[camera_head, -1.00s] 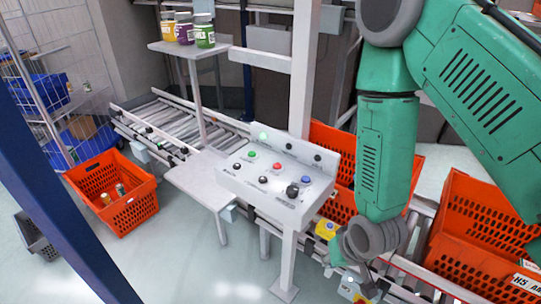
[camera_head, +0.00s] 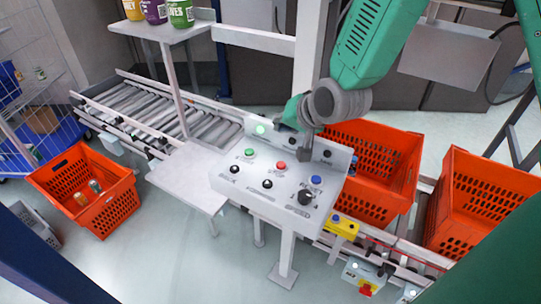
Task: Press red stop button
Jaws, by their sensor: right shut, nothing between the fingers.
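The red stop button (camera_head: 281,167) sits in the upper row of the white control panel (camera_head: 225,185). A green button (camera_head: 250,153) is to its left and a blue button (camera_head: 317,180) to its right. Black knobs (camera_head: 306,198) line the lower row. My right gripper (camera_head: 305,153) is shut and empty, its tip pointing down over the back of the panel. It is up and to the right of the red button and looks apart from it. My left gripper is not in view.
Orange totes stand on the conveyor at right (camera_head: 373,165) and on the floor at left (camera_head: 95,200). A roller conveyor (camera_head: 165,115) runs behind the panel. Jars (camera_head: 155,10) stand on a shelf. A yellow box (camera_head: 341,226) hangs right of the panel.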

